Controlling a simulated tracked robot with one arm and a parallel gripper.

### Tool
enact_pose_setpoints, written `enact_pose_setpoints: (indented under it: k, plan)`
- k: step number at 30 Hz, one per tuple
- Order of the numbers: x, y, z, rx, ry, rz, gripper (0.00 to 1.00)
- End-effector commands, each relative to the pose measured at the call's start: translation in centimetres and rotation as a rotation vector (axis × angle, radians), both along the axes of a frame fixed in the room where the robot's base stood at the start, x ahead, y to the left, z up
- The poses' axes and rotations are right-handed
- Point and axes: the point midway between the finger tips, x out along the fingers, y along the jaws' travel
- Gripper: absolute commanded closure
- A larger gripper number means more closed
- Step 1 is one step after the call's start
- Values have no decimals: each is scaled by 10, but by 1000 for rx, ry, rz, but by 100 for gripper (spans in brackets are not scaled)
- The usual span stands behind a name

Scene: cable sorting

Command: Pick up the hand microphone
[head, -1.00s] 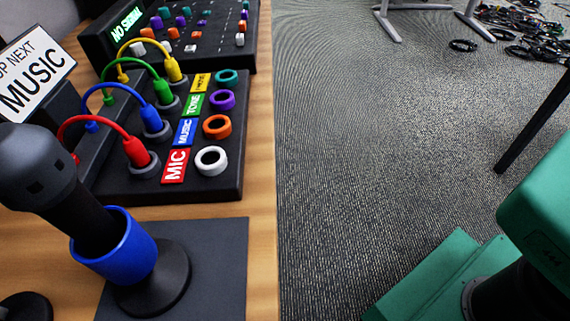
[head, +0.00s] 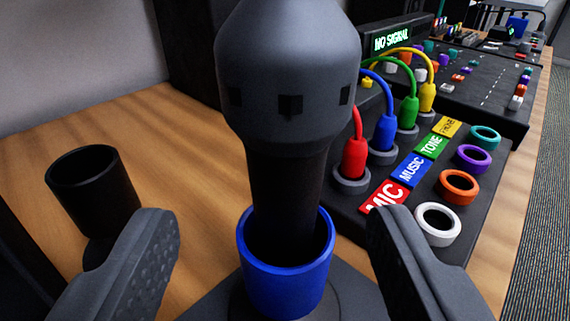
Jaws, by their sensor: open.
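The hand microphone (head: 288,85) is dark grey with a wide head and a narrower black body. It stands upright with its lower end inside a blue ring holder (head: 290,270) on a dark round base, in the middle of the head view. My gripper (head: 270,230) is open. Its left finger is to the left of the holder and its right finger to the right, both apart from the microphone. The microphone's lower end is hidden in the holder.
An empty black cup-shaped holder (head: 95,195) stands on the wooden table (head: 45,135) at left. At right is a black panel with coloured plugs, labels and rings (head: 440,222). Behind it is a mixer (head: 475,85) with a "NO SIGNAL" display. A wall is at the back left.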

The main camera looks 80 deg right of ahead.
Motion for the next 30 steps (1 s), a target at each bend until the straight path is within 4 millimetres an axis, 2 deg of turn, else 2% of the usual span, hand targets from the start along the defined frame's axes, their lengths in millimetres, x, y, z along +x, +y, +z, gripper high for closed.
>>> enact_pose_setpoints:
  k: [3,11,20,27,28,30]
  plan:
    - [2,-11,-2,0,-2,0,43]
    - [4,-24,-5,-1,-2,0,43]
    - [10,-62,-12,-1,-3,-1,43]
    - [11,-65,-10,0,-2,1,43]
    - [11,-64,-10,0,-2,1,48]
    - [11,-64,-11,0,-2,1,68]
